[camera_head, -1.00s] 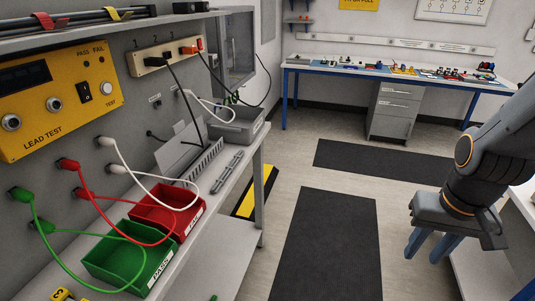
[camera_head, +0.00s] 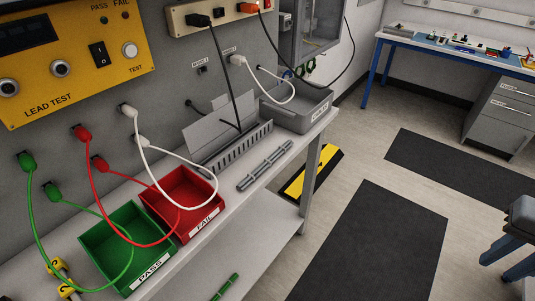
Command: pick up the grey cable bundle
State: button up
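The grey cable bundle (camera_head: 265,166) lies on the bench top (camera_head: 240,205), right of the grey slotted duct and behind the red FAIL bin. It is a slim bundle with bands around it, and nothing covers it. My gripper (camera_head: 512,258) shows only in part at the right edge, its two blue fingers apart with nothing seen between them. It is far to the right of the bundle, over the floor side and away from the bench.
A red FAIL bin (camera_head: 207,222) and green PASS bin (camera_head: 143,275) stand on the bench with looped leads above them. A grey tray (camera_head: 318,122) stands behind the bundle. A green bundle (camera_head: 226,287) lies lower down; yellow pieces (camera_head: 57,268) are at left. Dark mats (camera_head: 385,240) cover open floor.

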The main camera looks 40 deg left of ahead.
aim_at(250, 178)
jog(key=u, duration=0.55)
jog(key=i, duration=0.7)
jog(key=u, duration=1.2)
jog(key=i, duration=0.2)
jog(key=u, duration=0.1)
